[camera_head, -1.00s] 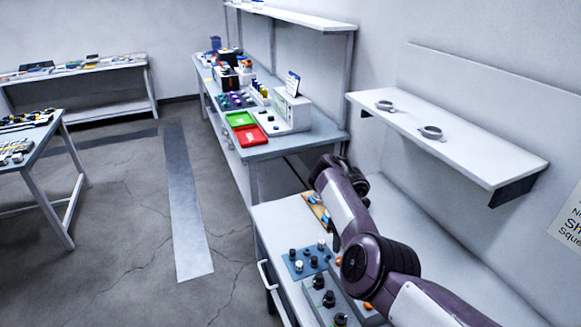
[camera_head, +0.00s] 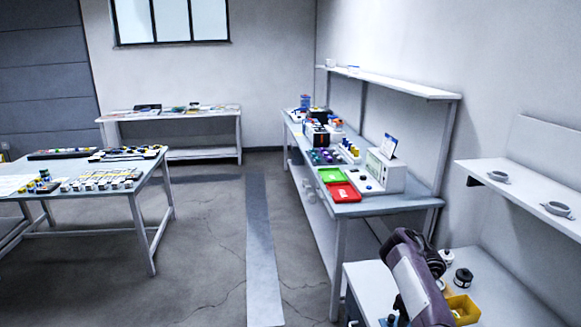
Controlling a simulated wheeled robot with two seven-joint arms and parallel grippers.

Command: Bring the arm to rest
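My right arm (camera_head: 417,275) comes up from the bottom right in the head view, a purple and grey arm over the near white bench. Its gripper is not clearly visible; the arm's far end is bent down and hides it. My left arm and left gripper are out of view. No object shows in a hand.
The near white bench (camera_head: 505,300) holds a yellow bin (camera_head: 463,309) and small dark-topped parts. Behind it, a long workbench (camera_head: 395,205) carries a green tray (camera_head: 332,175) and red tray (camera_head: 343,193). A table (camera_head: 150,168) stands left. The floor between is clear.

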